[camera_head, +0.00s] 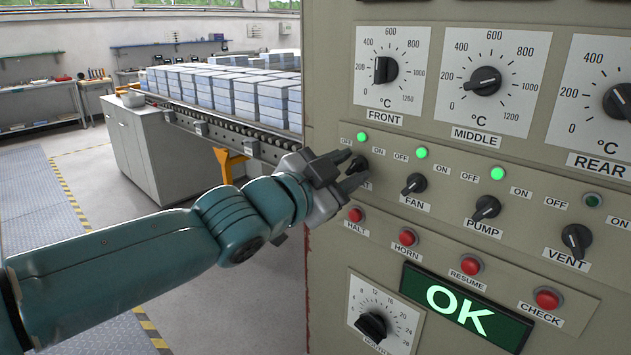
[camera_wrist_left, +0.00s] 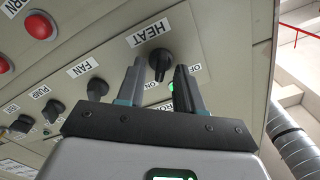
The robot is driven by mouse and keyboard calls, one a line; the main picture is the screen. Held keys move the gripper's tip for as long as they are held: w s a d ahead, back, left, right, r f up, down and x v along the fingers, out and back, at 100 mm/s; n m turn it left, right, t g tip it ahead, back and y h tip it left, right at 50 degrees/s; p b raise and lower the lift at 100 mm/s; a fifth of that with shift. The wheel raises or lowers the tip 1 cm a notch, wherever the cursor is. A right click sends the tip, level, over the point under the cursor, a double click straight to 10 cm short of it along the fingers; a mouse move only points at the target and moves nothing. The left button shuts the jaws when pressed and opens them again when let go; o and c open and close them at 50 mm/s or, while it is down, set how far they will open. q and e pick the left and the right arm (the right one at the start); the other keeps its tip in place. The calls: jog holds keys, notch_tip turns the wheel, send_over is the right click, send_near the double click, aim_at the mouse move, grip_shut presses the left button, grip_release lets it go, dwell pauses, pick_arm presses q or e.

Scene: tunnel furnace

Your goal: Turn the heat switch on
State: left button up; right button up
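The black heat switch knob (camera_head: 360,164) is at the left end of the switch row on the beige panel, partly hidden by my fingers. In the left wrist view the knob (camera_wrist_left: 160,62) lies beside its HEAT label (camera_wrist_left: 149,33). The green lamp (camera_head: 361,137) above it is lit. My left gripper (camera_head: 348,169) is at the knob with its fingers apart. In the left wrist view its fingertips (camera_wrist_left: 160,71) are on either side of the knob, with gaps visible; I cannot tell whether either touches it. My right gripper is not in view.
The fan (camera_head: 414,184), pump (camera_head: 486,207) and vent (camera_head: 577,240) knobs continue rightward. Fan and pump lamps are green; the vent lamp (camera_head: 593,200) is dark. Red buttons, including halt (camera_head: 355,214), sit below. A conveyor (camera_head: 228,130) with stacked blocks stands behind.

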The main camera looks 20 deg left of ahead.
pick_arm(q)
jog(key=p+v, duration=0.5)
jog(key=v, duration=1)
jog(key=shift+s, duration=0.1)
jog(key=w+d+f+n+g, duration=0.2)
jog(key=f+g, duration=0.1)
jog(key=f, duration=0.8)
jog(key=w+d+f+n+g, duration=0.1)
jog(key=w+d+f+g, duration=0.15)
jog(key=f, duration=0.95)
jog(key=w+d+f+n+g, duration=0.15)
jog(key=f+g, duration=0.25)
jog(key=f, duration=0.7)
jog(key=s+d+f+n+g+y, duration=0.1)
jog(key=s+f+n+g, duration=0.2)
jog(key=s+f, duration=0.6)
jog(key=s+d+f+n+g+y, duration=0.1)
jog(key=s+f+n+g, duration=0.3)
jog(key=s+f, duration=0.5)
notch_tip(320, 180, down, 5)
jog(key=shift+s+d+r+n, duration=0.1)
jog(key=shift+s+d+n, duration=0.25)
jog(key=shift+d+n, duration=0.45)
